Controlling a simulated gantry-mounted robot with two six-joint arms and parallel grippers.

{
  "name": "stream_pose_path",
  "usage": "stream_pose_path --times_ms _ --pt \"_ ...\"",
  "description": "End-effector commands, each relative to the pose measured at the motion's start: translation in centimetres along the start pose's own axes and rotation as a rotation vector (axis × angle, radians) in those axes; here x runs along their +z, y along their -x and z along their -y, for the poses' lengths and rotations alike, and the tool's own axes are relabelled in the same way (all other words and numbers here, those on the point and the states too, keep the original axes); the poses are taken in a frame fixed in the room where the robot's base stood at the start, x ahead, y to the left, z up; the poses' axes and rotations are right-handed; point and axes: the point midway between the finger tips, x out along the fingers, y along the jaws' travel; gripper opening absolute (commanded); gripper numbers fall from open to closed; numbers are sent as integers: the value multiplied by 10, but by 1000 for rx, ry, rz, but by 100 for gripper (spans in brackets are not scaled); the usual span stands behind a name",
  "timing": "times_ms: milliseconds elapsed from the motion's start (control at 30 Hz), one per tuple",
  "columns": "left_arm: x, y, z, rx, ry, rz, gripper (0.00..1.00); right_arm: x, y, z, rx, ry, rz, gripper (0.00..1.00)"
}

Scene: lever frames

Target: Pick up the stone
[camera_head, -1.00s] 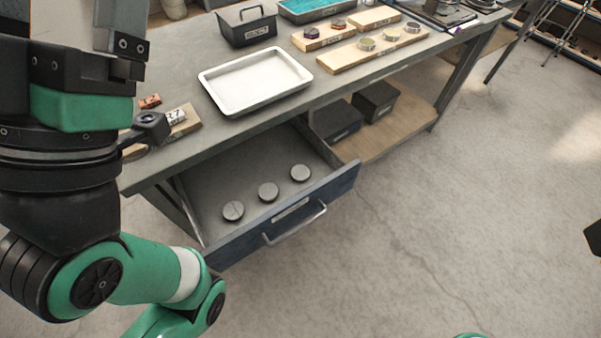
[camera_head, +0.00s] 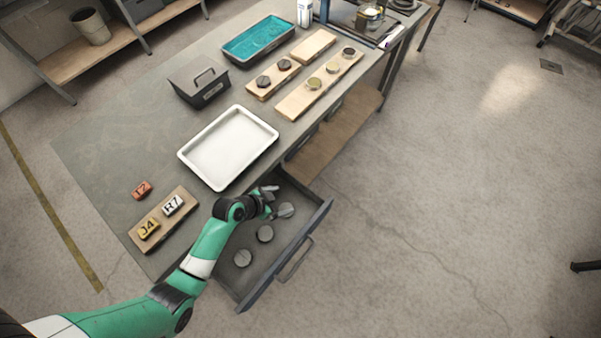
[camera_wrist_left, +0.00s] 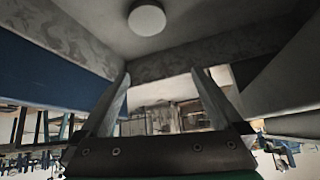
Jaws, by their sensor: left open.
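Three grey round stone-like discs lie in a slanting row in the open drawer (camera_head: 305,222): a far disc (camera_head: 285,210), a middle disc (camera_head: 265,233) and a near disc (camera_head: 242,258). I cannot tell which one the task means. My left gripper (camera_head: 271,200) is open and empty at the drawer's far end, just left of the far disc. In the left wrist view its spread fingers (camera_wrist_left: 161,76) have nothing between them, and one pale round disc (camera_wrist_left: 147,19) shows beyond them near the top edge. My right gripper is not in view.
On the bench above the drawer are a white tray (camera_head: 183,154), a board with numbered tags (camera_head: 137,236), a black box (camera_head: 198,88), a teal-filled tray (camera_head: 226,50) and wooden boards with small pieces (camera_head: 290,105). The drawer's front (camera_head: 290,258) stands out over clear floor.

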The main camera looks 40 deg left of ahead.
Motion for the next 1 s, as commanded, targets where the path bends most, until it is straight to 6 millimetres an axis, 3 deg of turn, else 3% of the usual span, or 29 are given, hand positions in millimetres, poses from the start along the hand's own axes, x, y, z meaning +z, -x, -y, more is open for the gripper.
stream_pose_path --times_ms 33,100,267,467,800,1000 --pt "13 27 -5 11 40 52 100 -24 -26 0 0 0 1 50" --pt "32 41 -10 16 74 90 100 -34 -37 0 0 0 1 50" --pt "41 52 -7 8 104 108 100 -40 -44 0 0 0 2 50" --pt "45 42 -7 7 103 105 100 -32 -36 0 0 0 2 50" --pt "52 -14 -7 6 100 103 100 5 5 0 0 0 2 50" --pt "49 -16 -7 6 102 105 100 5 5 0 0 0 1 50"
